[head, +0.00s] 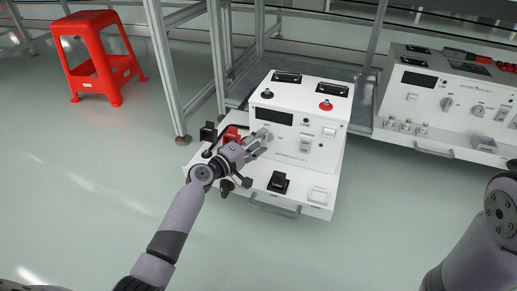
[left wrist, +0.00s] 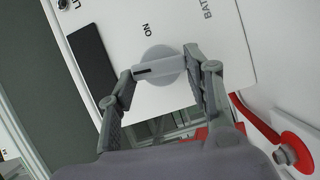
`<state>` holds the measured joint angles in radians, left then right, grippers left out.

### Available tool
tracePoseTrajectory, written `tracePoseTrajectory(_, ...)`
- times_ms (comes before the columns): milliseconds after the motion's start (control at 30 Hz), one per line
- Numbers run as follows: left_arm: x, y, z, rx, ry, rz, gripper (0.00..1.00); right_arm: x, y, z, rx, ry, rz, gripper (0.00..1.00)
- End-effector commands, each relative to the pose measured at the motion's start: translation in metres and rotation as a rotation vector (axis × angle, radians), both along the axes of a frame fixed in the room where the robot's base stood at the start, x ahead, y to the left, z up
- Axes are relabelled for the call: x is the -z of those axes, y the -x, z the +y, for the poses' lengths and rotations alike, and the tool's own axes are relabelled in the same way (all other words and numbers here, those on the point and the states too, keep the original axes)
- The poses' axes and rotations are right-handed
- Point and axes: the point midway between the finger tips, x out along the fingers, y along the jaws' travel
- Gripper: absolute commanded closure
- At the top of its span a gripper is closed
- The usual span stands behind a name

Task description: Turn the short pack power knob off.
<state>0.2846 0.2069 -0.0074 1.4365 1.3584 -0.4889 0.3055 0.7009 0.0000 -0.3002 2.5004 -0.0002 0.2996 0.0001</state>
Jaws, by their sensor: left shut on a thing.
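The short pack (head: 301,104) is a white box with a dark display, on a white sliding tray (head: 318,200). Its grey power knob (left wrist: 165,66) is on the front panel, beside a printed "ON" label. In the left wrist view the knob's dark mark points left, toward the dark display (left wrist: 88,58), with "ON" above the knob. My left gripper (head: 263,137) is at the panel, its two fingers (left wrist: 165,72) shut on the knob from either side. The gripper partly covers the knob in the head view. My right arm shows at the right edge; its gripper is out of view.
A second, longer white unit (head: 458,97) stands on the bench to the right. Red and black connectors (head: 233,134) lie close to my left gripper. A black part (head: 278,183) sits on the tray. A red stool (head: 97,58) stands far left; the floor between is clear.

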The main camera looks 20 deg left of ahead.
Motion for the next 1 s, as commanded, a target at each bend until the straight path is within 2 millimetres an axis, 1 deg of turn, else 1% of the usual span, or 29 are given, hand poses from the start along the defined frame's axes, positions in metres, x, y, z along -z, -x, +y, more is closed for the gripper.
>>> tracePoseTrajectory(33, 0.004, -0.001, 0.002, -0.005, 0.029, -0.001, 0.81, 0.008, 0.0, 0.0, 0.0, 0.0, 0.0, 0.6)
tracePoseTrajectory(300, 0.003, -0.001, 0.002, -0.004, 0.13, 0.005, 0.81, 0.019, 0.0, 0.0, 0.0, 0.001, -0.001, 0.6)
tracePoseTrajectory(867, 0.002, -0.001, 0.002, -0.005, 0.161, 0.006, 0.81, 0.021, 0.0, 0.0, 0.0, 0.001, -0.001, 0.6)
tracePoseTrajectory(900, 0.002, -0.001, 0.002, -0.005, 0.161, 0.006, 0.52, 0.021, 0.0, 0.0, 0.0, 0.001, 0.0, 0.6)
tracePoseTrajectory(1000, 0.002, 0.0, 0.002, -0.005, 0.16, 0.006, 0.46, 0.021, 0.0, 0.0, 0.0, 0.001, 0.0, 0.6)
